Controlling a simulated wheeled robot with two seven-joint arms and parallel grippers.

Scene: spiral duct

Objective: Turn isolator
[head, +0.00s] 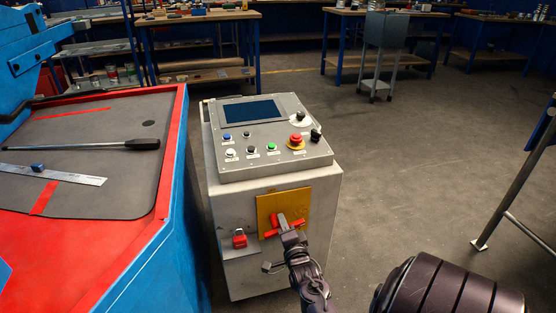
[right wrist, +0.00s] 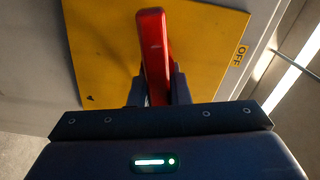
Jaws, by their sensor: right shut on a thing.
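The isolator is a red handle (head: 298,224) on a yellow plate (head: 268,203) on the front of the grey control cabinet. In the right wrist view, the red handle (right wrist: 153,55) stands out from the yellow plate (right wrist: 100,50), which carries an "OFF" label (right wrist: 239,54). My right gripper (head: 288,229) reaches up to the handle from below. Its fingers (right wrist: 156,88) are shut on the handle, one on each side. The gripper hides part of the handle and plate in the head view. My left gripper does not show.
The control panel (head: 265,130) on top has a screen, several buttons and a red emergency stop (head: 296,140). A red padlock (head: 240,238) hangs left of the plate. A blue and red machine (head: 120,230) stands close on the left. The floor to the right is mostly open.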

